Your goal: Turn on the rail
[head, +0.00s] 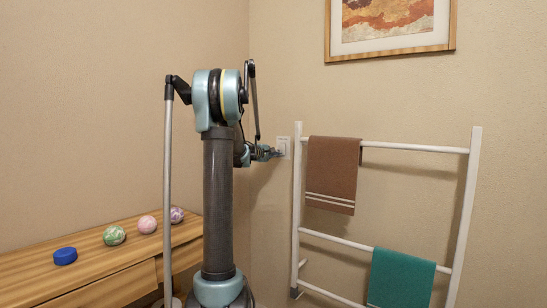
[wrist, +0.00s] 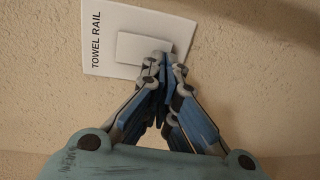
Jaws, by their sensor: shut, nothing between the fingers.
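A white wall switch plate (wrist: 97,50) labelled "TOWEL RAIL" shows in the wrist view, with a raised white rocker (wrist: 135,48) in its middle. In the head view the switch plate (head: 283,146) is on the wall just left of the white towel rail (head: 297,200). My gripper (wrist: 160,65) is shut and empty, its fingertips over the rocker's lower right part. They look at or very near its surface; I cannot tell whether they touch. In the head view my gripper (head: 272,153) reaches to the plate. A brown towel (head: 332,172) and a teal towel (head: 401,278) hang on the rail.
A wooden dresser (head: 110,275) stands at the left. On it are a blue round item (head: 65,256) and several patterned balls, one green (head: 114,235) and one pink (head: 147,224). A framed picture (head: 390,50) hangs above the rail.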

